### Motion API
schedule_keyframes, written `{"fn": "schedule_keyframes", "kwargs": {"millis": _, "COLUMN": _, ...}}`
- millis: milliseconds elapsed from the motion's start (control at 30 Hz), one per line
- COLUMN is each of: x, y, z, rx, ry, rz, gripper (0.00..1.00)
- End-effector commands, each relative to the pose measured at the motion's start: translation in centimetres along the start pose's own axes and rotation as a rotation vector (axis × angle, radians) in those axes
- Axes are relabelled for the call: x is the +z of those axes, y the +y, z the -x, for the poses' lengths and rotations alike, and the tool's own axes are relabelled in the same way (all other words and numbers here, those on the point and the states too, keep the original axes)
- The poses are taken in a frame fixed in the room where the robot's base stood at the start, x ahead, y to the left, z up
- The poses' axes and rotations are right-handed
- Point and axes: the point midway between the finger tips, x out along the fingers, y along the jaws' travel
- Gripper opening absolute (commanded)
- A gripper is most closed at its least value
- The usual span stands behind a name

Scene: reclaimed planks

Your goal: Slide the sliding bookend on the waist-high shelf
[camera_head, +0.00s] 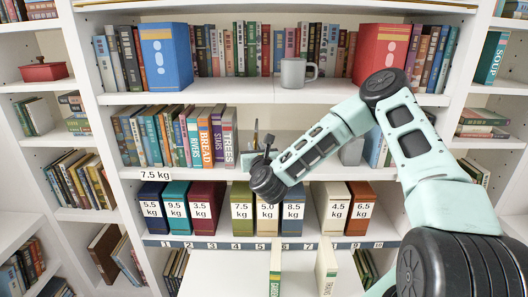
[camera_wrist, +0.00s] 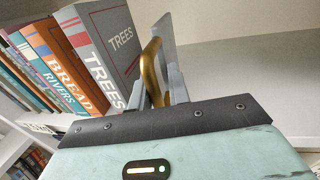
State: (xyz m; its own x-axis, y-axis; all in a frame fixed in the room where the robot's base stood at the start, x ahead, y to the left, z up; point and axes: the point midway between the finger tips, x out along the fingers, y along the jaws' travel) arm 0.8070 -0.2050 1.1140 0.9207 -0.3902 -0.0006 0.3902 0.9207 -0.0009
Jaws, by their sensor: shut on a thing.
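The sliding bookend shows in the wrist view as a grey upright plate (camera_wrist: 165,40) with a gold handle (camera_wrist: 150,62), beside the grey TREES book (camera_wrist: 112,45). My gripper (camera_wrist: 157,88) has its grey fingers on either side of the gold handle and is shut on it. In the head view my gripper (camera_head: 263,148) reaches over the waist-high shelf (camera_head: 185,173), just right of the TREES book (camera_head: 229,135). My wrist and gripper hide much of the bookend there.
A row of books (camera_head: 170,135) fills the shelf's left part. Right of the bookend, the shelf is bare in the wrist view (camera_wrist: 260,65). More books (camera_head: 374,150) stand farther right, partly behind my arm. Weight-labelled boxes (camera_head: 242,208) stand on the shelf below.

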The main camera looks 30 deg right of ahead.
Motion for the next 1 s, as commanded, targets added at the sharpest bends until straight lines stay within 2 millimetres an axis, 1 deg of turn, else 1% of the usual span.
{"fn": "schedule_keyframes", "kwargs": {"millis": 33, "x": -0.4, "y": 1.5, "z": -0.2, "rx": 0.01, "ry": -0.004, "rz": -0.005, "gripper": 0.0}}
{"fn": "schedule_keyframes", "kwargs": {"millis": 100, "x": -0.4, "y": 2.9, "z": -0.4, "rx": 0.01, "ry": -0.004, "rz": -0.004, "gripper": 0.0}}
{"fn": "schedule_keyframes", "kwargs": {"millis": 200, "x": -0.2, "y": 4.1, "z": -0.7, "rx": 0.009, "ry": -0.002, "rz": -0.002, "gripper": 0.0}}
{"fn": "schedule_keyframes", "kwargs": {"millis": 300, "x": 0.0, "y": 4.5, "z": -0.8, "rx": 0.008, "ry": -0.002, "rz": -0.003, "gripper": 0.0}}
{"fn": "schedule_keyframes", "kwargs": {"millis": 533, "x": 0.1, "y": 4.5, "z": -0.8, "rx": 0.008, "ry": -0.001, "rz": -0.002, "gripper": 0.0}}
{"fn": "schedule_keyframes", "kwargs": {"millis": 567, "x": 0.1, "y": 4.5, "z": -0.7, "rx": 0.008, "ry": -0.001, "rz": -0.002, "gripper": 0.21}}
{"fn": "schedule_keyframes", "kwargs": {"millis": 600, "x": 0.1, "y": 4.5, "z": -0.7, "rx": 0.008, "ry": -0.001, "rz": -0.002, "gripper": 0.32}}
{"fn": "schedule_keyframes", "kwargs": {"millis": 1000, "x": 0.0, "y": 4.4, "z": -0.7, "rx": 0.005, "ry": 0.0, "rz": -0.001, "gripper": 0.33}}
